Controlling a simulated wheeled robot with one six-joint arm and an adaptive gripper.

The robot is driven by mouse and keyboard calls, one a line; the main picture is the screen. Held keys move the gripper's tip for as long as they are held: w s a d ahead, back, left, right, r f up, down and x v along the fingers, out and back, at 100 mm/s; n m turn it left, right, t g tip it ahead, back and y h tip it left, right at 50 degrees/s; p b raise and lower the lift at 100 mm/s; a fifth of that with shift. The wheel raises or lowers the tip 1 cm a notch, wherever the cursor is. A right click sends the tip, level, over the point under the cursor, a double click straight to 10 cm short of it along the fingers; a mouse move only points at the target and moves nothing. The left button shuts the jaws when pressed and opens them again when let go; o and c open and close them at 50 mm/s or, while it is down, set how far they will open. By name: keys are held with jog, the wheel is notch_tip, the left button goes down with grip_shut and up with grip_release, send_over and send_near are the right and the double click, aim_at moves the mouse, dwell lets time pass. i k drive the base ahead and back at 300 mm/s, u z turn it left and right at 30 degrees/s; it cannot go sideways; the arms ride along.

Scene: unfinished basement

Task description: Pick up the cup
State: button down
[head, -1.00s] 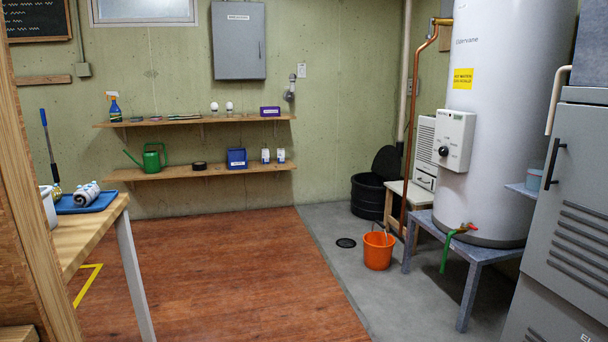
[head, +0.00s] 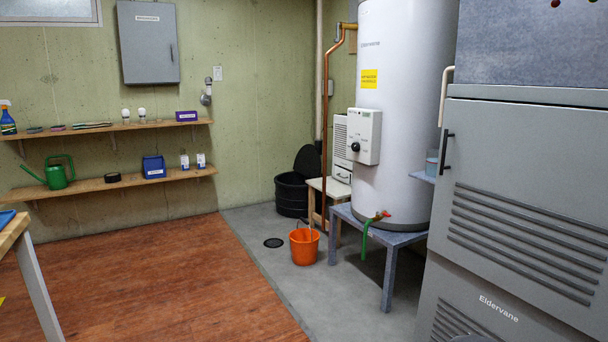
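I cannot make out a clear cup in the head view. A small light-blue container (head: 432,164) stands on a narrow shelf (head: 423,177) between the water heater and the grey cabinet. It is partly hidden by the cabinet, and I cannot tell whether it is a cup or a tub. My gripper is not in view.
A large grey cabinet (head: 530,190) fills the right side. The white water heater (head: 400,90) stands on a grey table (head: 388,241). An orange bucket (head: 304,246) sits on the concrete. A wooden table (head: 14,234) edges in at left.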

aim_at(432, 155)
jog(key=z, duration=0.3)
jog(key=k, duration=0.4)
jog(key=u, duration=0.35)
jog(key=i, duration=1.3)
jog(key=z, duration=0.9)
jog(key=i, duration=0.5)
jog(key=z, duration=0.65)
